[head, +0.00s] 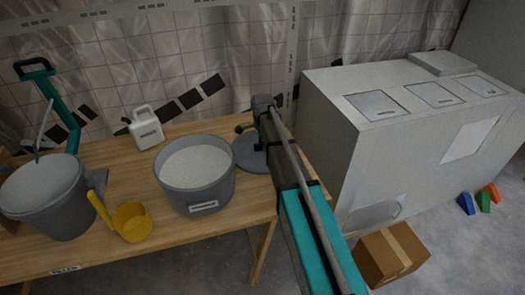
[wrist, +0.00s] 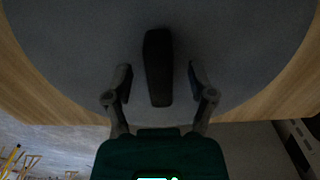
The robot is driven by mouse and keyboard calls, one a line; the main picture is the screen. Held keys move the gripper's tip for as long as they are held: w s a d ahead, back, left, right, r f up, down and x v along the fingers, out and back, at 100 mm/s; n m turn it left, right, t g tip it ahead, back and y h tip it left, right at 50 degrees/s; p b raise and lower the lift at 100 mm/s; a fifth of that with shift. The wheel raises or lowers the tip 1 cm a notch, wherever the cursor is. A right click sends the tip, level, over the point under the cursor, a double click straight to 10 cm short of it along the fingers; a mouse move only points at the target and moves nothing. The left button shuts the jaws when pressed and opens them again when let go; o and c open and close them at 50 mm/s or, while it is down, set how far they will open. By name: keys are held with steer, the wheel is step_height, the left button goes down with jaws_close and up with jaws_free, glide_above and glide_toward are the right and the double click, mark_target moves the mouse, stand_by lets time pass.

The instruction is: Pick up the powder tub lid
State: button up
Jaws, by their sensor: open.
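The powder tub lid (head: 249,153) is a grey disc lying on the wooden table, to the right of the open grey powder tub. In the wrist view the lid (wrist: 230,45) fills most of the picture, with a dark bar-shaped handle (wrist: 158,68) at its middle. My gripper (wrist: 160,80) is open over the lid, with one finger on each side of the handle and a gap on both sides. In the head view my gripper (head: 258,130) and arm hide the lid's right part and its handle.
The grey tub (head: 196,178) of white powder stands close left of the lid. A yellow scoop (head: 130,222), a grey bucket (head: 48,200) and a white jug (head: 146,130) are farther left on the table (head: 95,255). A large white cabinet (head: 330,130) stands to the right, with a cardboard box (head: 390,257) on the floor.

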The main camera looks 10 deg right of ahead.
jaws_close()
steer(key=shift+r, duration=0.1)
stand_by(0.4)
step_height(320, 180, up, 10)
steer(key=p, duration=1)
stand_by(0.7)
step_height(320, 180, up, 24)
steer(key=p, duration=2.4)
steer(key=shift+r, duration=0.15)
steer(key=shift+d, duration=0.15)
